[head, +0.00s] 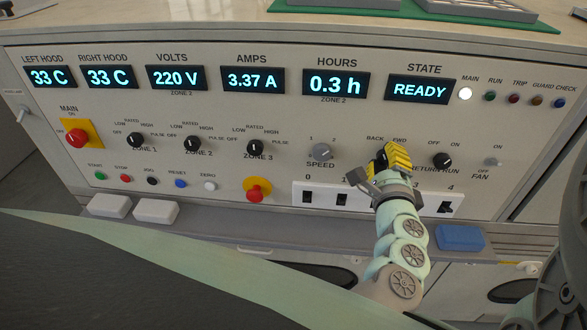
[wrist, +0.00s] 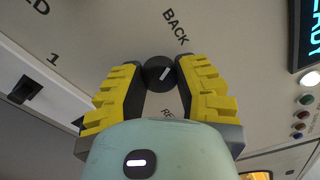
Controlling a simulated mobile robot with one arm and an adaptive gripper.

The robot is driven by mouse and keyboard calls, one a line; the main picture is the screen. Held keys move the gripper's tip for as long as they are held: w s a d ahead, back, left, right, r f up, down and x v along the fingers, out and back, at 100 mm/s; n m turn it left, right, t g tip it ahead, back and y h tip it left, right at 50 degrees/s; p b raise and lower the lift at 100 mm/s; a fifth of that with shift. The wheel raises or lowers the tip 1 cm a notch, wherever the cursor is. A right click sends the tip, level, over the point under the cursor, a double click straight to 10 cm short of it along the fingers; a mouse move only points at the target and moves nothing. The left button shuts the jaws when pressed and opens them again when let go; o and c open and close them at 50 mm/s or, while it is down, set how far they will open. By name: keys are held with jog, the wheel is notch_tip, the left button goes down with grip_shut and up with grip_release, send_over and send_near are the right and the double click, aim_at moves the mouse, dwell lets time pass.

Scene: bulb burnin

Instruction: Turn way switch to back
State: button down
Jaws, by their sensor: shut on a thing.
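The way switch is a round black knob (wrist: 157,70) with a white pointer line, on the sloping panel. In the wrist view it sits between the tips of my gripper (wrist: 160,76). The yellow-padded fingers are shut on it from both sides. The pointer line slants to the upper right in that view. The BACK label (wrist: 175,27) shows above the knob; the FWD label is hidden there by a finger. In the head view my gripper (head: 393,158) covers the knob, below the BACK (head: 375,138) and FWD (head: 399,140) labels.
The speed knob (head: 322,152) is left of my gripper, and the return run knob (head: 441,161) is right of it. A white strip of numbered switches (head: 320,198) lies below, partly behind my arm. The state display (head: 420,90) above reads READY.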

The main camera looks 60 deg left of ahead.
jog(key=shift+s+a, duration=0.1)
jog(key=shift+a, duration=0.05)
jog(key=c, duration=0.6)
grip_release()
